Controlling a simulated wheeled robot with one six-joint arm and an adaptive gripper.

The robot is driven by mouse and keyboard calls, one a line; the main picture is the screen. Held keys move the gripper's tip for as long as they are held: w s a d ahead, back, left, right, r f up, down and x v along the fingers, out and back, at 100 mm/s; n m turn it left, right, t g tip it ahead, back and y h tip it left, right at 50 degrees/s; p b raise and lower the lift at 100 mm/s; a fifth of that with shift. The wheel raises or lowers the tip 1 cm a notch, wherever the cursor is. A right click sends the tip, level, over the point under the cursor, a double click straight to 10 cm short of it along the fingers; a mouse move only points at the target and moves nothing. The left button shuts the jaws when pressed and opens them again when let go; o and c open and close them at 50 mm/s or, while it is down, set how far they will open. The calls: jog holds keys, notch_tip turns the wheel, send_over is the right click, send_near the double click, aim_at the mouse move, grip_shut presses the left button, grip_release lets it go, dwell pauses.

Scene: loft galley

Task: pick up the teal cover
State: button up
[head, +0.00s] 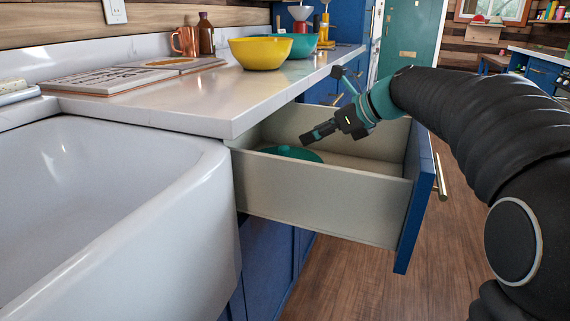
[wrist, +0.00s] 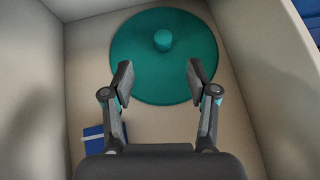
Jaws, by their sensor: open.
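The teal cover (wrist: 165,72) is a round lid with a small knob (wrist: 163,40) at its centre. It lies flat in the open drawer, and in the head view (head: 290,153) its near part is hidden by the drawer wall. My gripper (wrist: 159,75) is open and empty above the drawer floor. In the wrist view its fingers overlap the near part of the cover, with the knob beyond the fingertips. In the head view my gripper (head: 307,139) points down into the drawer, above and slightly right of the cover.
The drawer (head: 320,205) has pale walls and a blue front (head: 418,205). A small blue item (wrist: 103,138) lies on its floor. The counter (head: 190,100) overhangs the drawer's back and holds a yellow bowl (head: 260,54) and a teal bowl (head: 300,44). A white sink (head: 110,210) is at left.

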aim_at(287, 147)
jog(key=b+x, duration=0.1)
jog(key=x, duration=0.9)
jog(key=shift+w+d, duration=0.15)
jog(key=shift+d, duration=0.05)
grip_shut()
